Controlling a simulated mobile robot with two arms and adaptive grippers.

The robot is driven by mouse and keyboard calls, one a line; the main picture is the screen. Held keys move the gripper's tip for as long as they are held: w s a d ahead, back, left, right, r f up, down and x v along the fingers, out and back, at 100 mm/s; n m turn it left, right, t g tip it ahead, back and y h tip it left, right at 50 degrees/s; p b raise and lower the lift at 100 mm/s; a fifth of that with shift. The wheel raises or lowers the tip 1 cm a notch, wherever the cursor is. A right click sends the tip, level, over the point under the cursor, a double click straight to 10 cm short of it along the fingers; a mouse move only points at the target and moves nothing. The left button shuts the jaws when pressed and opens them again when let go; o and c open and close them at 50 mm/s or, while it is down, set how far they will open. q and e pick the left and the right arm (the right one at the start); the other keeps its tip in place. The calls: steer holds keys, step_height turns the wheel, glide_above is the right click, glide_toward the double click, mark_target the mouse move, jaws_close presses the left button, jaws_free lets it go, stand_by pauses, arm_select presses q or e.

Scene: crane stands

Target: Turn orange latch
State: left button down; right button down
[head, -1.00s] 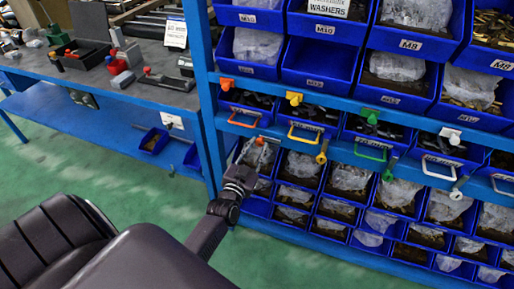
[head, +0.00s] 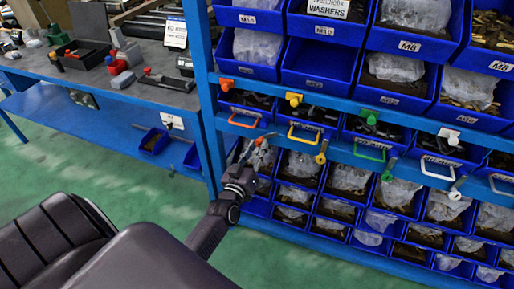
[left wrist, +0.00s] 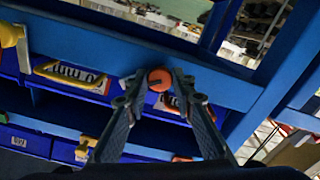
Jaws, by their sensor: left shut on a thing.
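The orange latch (head: 259,141) is on the blue rack rail, below the orange handle (head: 244,122), and my left gripper partly hides it in the head view. In the left wrist view its round orange end (left wrist: 159,79) sits between the two fingertips. My left gripper (head: 250,155) reaches up to it from below and is shut on it. The gripper's fingers also fill the middle of the left wrist view (left wrist: 158,92). My right gripper is not in view.
Yellow (head: 321,158), green (head: 388,174) and white (head: 455,194) latches hang along the same rail to the right. Blue bins (head: 325,65) fill the rack above and below. A grey workbench (head: 130,92) stands to the left. Green floor lies open in front.

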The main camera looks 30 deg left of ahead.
arm_select(q)
steer(key=n, duration=0.5)
steer(key=shift+n, duration=0.3)
steer(key=n+b, duration=0.1)
steer(key=n, duration=0.4)
stand_by(0.4)
steer(key=c, duration=1.6)
jaws_free()
steer(key=v, duration=1.2)
steer(key=shift+s, duration=0.1)
